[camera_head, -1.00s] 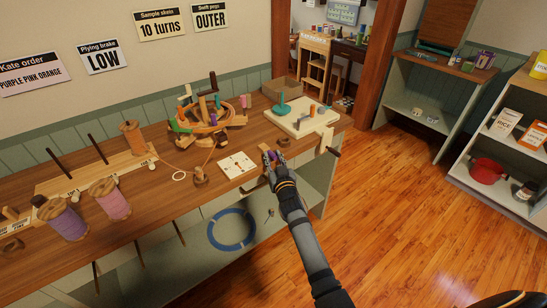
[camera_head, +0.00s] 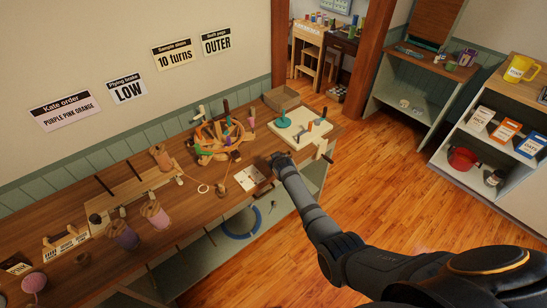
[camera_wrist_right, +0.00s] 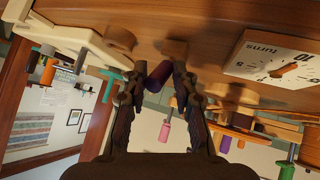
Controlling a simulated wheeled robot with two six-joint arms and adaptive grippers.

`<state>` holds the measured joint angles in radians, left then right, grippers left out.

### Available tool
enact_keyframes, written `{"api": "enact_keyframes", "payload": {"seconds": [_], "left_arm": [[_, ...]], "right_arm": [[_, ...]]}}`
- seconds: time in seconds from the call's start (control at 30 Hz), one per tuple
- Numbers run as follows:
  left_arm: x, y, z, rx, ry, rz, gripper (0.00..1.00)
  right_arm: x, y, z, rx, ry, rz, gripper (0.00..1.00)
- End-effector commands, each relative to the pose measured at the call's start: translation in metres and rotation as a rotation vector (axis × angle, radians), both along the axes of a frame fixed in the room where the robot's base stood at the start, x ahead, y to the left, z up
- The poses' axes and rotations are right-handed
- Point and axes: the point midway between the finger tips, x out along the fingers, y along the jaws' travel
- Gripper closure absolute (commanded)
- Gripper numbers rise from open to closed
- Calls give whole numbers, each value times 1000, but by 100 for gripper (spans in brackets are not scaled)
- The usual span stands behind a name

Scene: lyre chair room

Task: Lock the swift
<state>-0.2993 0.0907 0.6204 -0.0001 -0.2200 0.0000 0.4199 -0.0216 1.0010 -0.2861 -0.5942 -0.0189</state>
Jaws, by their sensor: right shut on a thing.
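The swift (camera_head: 222,135) is a wooden frame with coloured upright pegs on the workbench, towards its far right part. In the right wrist view its wooden arms (camera_wrist_right: 240,130) and a purple peg (camera_wrist_right: 225,144) show at lower right. My right gripper (camera_head: 278,160) is at the bench's front edge, in front of the swift and apart from it. In the right wrist view the gripper (camera_wrist_right: 161,76) is shut on a small dark purple cylinder (camera_wrist_right: 160,74), close to a wooden piece (camera_wrist_right: 174,49). Whether the two are joined is unclear. My left gripper is out of view.
A white counter card (camera_head: 249,178) lies left of my right gripper. A pale board with pegs (camera_head: 297,133) stands to its right, with a cardboard box (camera_head: 281,98) behind. Spools (camera_head: 155,214) stand at the left. Open floor lies right.

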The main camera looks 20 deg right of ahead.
Motion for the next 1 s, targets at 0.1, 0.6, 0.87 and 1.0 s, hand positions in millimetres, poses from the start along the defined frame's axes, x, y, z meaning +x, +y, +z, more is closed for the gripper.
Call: {"api": "enact_keyframes", "payload": {"seconds": [0.1,0.6,0.87,1.0], "left_arm": [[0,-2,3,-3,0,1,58],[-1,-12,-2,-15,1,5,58],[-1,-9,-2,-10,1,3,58],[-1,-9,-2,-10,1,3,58]], "right_arm": [[5,2,5,-26,76,0,100],[13,5,9,-90,248,0,100],[13,5,9,-95,258,0,100],[13,5,9,-95,258,0,100]]}}
